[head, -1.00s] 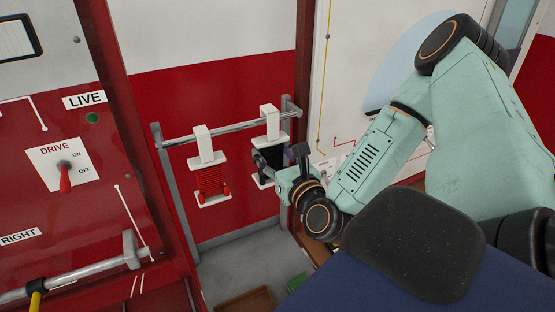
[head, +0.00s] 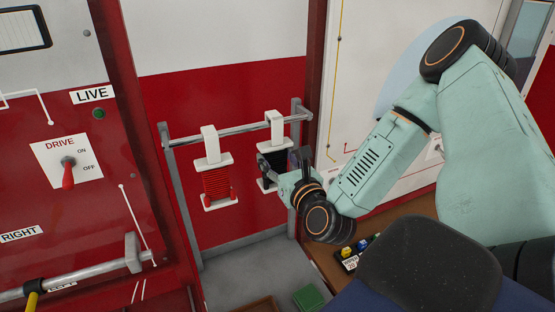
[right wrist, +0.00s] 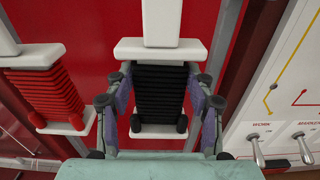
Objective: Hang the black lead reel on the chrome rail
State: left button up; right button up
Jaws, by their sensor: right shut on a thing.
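The black lead reel (right wrist: 160,92), black windings between white end plates with a white hook on top, is held in my right gripper (right wrist: 160,108). The fingers close on it from both sides. In the head view the black reel (head: 270,165) is at the right part of the chrome rail (head: 243,129), its hook (head: 275,125) at the rail and level with the neighbouring hook. Whether the rail bears its weight I cannot tell. My right gripper (head: 277,172) partly covers the reel there. My left gripper is out of view.
A red lead reel (head: 216,184) hangs on the rail just left of the black one. A grey rail post (head: 297,150) stands close on the right. The red panel with the drive switch (head: 68,172) is at the left. A green block (head: 309,297) lies low down.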

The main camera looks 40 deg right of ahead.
jog(key=o, duration=1.4)
jog(key=shift+c, duration=0.2)
